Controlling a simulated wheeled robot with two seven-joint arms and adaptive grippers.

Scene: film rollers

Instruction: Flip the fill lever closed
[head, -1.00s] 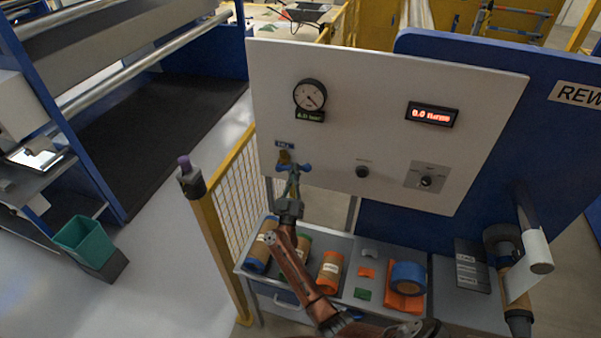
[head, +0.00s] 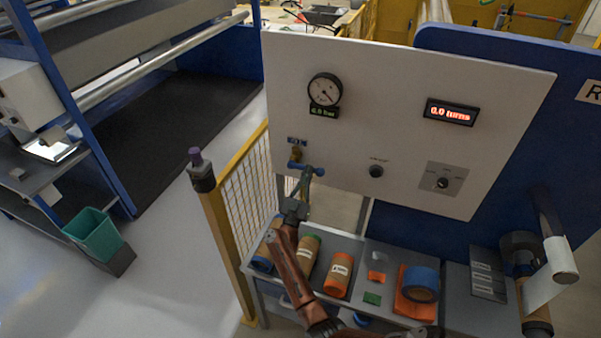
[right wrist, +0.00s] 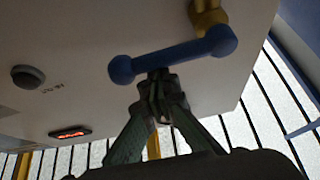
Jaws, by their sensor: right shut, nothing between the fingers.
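The fill lever is a blue bar with rounded ends (head: 314,170) on a brass valve (head: 296,153) at the lower left of the white panel (head: 400,110). In the head view it lies nearly level, pointing right. The right wrist view shows the lever (right wrist: 172,60) close up, with the brass valve (right wrist: 207,17) at its right end. My right gripper (head: 304,178) is shut and empty. Its fingertips (right wrist: 157,80) are just under the middle of the lever; I cannot tell whether they touch it. My left gripper is not in view.
The panel also holds a gauge (head: 324,89), a red-lit display (head: 450,112), a black button (head: 376,171) and a rotary switch (head: 442,183). Below, a grey bench (head: 350,246) carries orange, green and blue-ended rollers and a blue tape roll (head: 420,284). A yellow fence (head: 245,180) stands left.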

